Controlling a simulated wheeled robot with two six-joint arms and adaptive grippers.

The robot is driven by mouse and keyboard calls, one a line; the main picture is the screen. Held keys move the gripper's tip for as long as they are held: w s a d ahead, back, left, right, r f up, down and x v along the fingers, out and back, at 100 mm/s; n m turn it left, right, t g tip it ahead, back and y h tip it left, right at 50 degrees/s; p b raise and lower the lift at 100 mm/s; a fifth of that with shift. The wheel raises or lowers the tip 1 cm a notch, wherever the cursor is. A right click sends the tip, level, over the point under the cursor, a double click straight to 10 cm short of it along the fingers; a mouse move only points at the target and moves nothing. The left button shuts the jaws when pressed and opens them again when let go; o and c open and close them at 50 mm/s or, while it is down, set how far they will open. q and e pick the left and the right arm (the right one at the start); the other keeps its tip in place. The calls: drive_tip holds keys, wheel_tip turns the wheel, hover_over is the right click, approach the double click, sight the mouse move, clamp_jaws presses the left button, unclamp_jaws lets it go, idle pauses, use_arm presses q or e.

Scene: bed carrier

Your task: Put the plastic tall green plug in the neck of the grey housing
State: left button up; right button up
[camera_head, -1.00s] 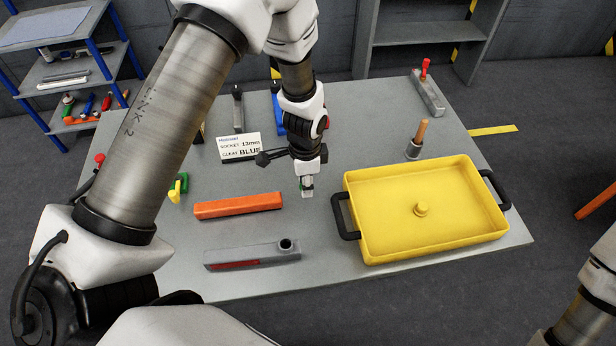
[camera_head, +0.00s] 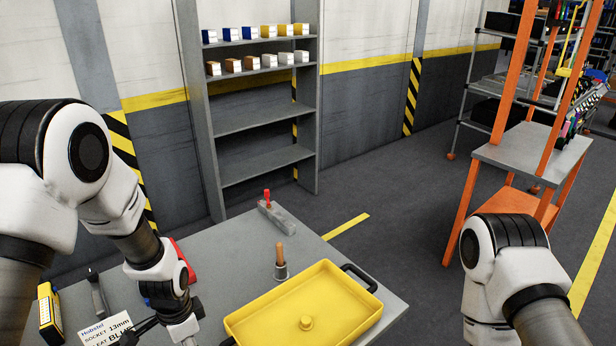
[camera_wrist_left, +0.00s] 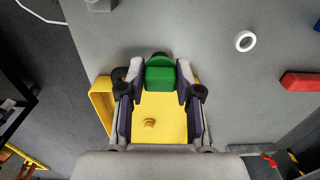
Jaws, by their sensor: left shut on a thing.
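In the left wrist view my left gripper (camera_wrist_left: 160,75) is shut on the green plug (camera_wrist_left: 160,78). The plug sits between the two fingertips, with a dark rounded part at its far end. It is seen over the table and the yellow tray. In the head view this gripper (camera_head: 187,342) is at the bottom edge, its fingertips cut off, left of the tray. The grey housing is outside the head view. A small grey piece at the top edge of the wrist view (camera_wrist_left: 100,5) may be its end; I cannot tell. My right gripper is out of view.
The yellow tray (camera_head: 258,318) has dark handles. Behind it stand a wooden-handled tool (camera_head: 280,262) and a grey block with a red handle (camera_head: 278,217). A white ring (camera_wrist_left: 244,41) and a red object (camera_wrist_left: 300,82) lie on the table. A shelf (camera_head: 262,115) stands behind.

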use_arm(q)
drive_tip(key=w+d+f+n+b, duration=0.2)
drive_tip(key=w+d+n, duration=0.1)
drive_tip(key=n, duration=0.7)
drive_tip(key=shift+d, duration=0.85)
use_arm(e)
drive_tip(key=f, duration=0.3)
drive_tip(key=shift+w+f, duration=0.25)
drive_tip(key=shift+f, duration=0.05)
